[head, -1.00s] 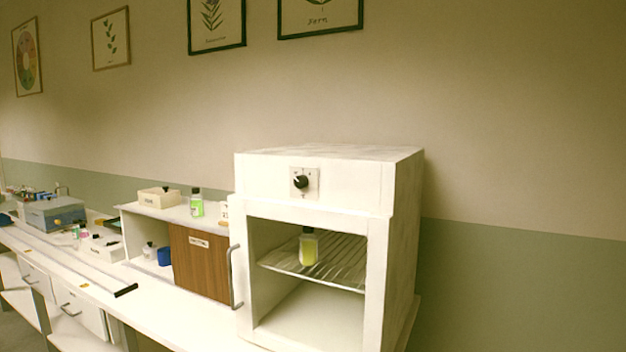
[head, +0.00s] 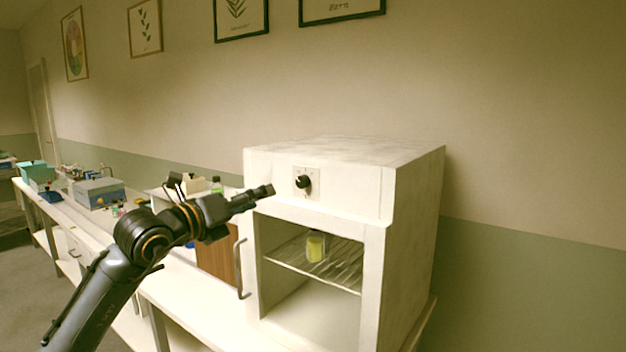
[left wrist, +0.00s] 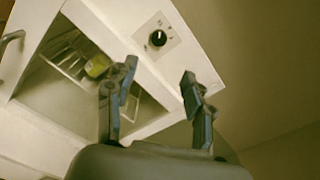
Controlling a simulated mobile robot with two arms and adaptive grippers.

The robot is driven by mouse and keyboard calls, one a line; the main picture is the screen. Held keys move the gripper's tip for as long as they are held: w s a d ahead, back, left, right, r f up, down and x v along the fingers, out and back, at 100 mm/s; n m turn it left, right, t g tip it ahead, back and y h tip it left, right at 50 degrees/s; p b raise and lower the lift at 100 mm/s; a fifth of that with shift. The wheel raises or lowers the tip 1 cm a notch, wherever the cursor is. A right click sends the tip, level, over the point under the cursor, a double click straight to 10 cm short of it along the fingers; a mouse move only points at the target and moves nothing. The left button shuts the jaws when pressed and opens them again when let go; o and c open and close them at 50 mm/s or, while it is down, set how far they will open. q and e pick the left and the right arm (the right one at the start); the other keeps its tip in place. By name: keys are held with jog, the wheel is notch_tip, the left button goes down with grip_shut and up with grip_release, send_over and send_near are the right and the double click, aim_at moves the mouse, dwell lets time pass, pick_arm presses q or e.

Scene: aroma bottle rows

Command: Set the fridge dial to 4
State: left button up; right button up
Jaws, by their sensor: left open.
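The white fridge (head: 345,212) stands on the counter with a black dial (head: 303,182) on a pale square plate on its upper front. The dial also shows in the left wrist view (left wrist: 158,38), beyond and between my fingers; its numbers are too small to read. My left gripper (head: 268,190) is just left of the dial in the head view, apart from it. In the left wrist view its two fingers (left wrist: 158,82) are spread and hold nothing. My right gripper is in neither view.
A yellow-green bottle (head: 316,246) stands on the wire rack (head: 342,272) inside the fridge. A handle (head: 239,268) stands at the fridge's left edge. The counter (head: 190,290) runs to the left with boxes (head: 99,192) and bottles. The wall right of the fridge is bare.

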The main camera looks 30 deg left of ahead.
pick_arm(q)
jog(key=w+p, duration=0.1)
jog(key=p, duration=0.3)
send_near(300, 183)
jog(key=w+p, duration=0.1)
jog(key=w, duration=0.1)
jog(key=w+p, duration=0.1)
jog(key=w, duration=0.2)
jog(key=w+p, duration=0.1)
jog(key=w, duration=0.1)
jog(key=shift+w+d+r, duration=0.2)
jog(key=shift+d+r, duration=0.1)
jog(key=shift+w+d+f, duration=0.1)
jog(key=shift+w+f, duration=0.05)
jog(key=shift+w, duration=0.3)
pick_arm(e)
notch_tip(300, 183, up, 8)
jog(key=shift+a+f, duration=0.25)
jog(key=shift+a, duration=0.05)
pick_arm(q)
grip_shut()
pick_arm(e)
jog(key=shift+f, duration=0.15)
